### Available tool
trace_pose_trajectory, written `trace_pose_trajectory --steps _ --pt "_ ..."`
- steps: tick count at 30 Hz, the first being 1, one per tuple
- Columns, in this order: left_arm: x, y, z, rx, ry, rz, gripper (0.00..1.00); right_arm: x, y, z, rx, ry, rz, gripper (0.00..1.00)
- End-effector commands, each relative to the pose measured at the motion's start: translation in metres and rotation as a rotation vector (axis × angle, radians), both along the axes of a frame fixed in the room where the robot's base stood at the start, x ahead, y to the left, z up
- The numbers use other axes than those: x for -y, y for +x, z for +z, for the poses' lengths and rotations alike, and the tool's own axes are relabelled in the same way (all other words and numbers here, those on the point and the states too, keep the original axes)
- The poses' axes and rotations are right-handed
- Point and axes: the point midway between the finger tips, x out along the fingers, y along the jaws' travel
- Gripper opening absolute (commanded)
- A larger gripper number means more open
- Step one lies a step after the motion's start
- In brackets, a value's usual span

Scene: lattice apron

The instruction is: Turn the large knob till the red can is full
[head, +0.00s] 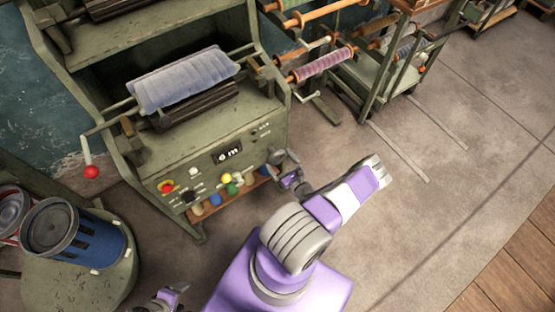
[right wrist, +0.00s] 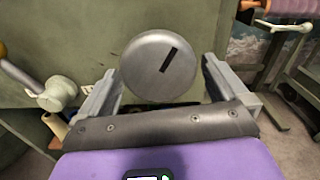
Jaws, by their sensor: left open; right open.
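The large knob (right wrist: 158,66) is a round grey disc with a dark slot, on the green machine's front in the right wrist view. In the head view the knob (head: 276,157) is at the panel's right end. My right gripper (right wrist: 160,72) is open, with one finger on each side of the knob; contact is not clear. It also shows at the panel in the head view (head: 291,178). The red can (head: 10,215) is at the left edge, partly cut off; its contents cannot be made out. My left gripper (head: 174,296) is open at the bottom edge.
A blue can (head: 80,238) stands beside the red can on a green stand (head: 85,290). The machine's panel has a display (head: 227,153) and several coloured knobs. A red-ended crank (head: 91,171) sticks out left. A rack of rollers (head: 375,60) stands behind; floor to the right is clear.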

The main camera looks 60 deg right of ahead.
Motion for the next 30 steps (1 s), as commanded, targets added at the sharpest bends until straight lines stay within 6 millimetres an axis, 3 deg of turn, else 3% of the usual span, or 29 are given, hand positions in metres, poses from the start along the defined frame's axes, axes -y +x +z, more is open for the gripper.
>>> trace_pose_trajectory --steps 4,12,20,30 --pt "0.0000 0.0002 -0.0027 0.001 0.000 0.000 0.64 0.0048 0.0100 -0.0002 0.000 0.000 0.001 1.00" --pt "0.0001 0.0003 -0.0024 0.001 0.000 0.000 0.64 0.0054 0.0114 0.0003 -0.001 0.000 0.001 1.00" --pt "0.0001 0.0003 -0.0024 0.001 0.000 0.000 0.64 0.0052 0.0113 0.0002 -0.001 0.000 0.001 0.62" --pt "0.0000 0.0003 -0.0011 0.001 0.000 0.000 0.64 0.0050 0.0114 0.0002 0.019 0.042 0.001 0.60"
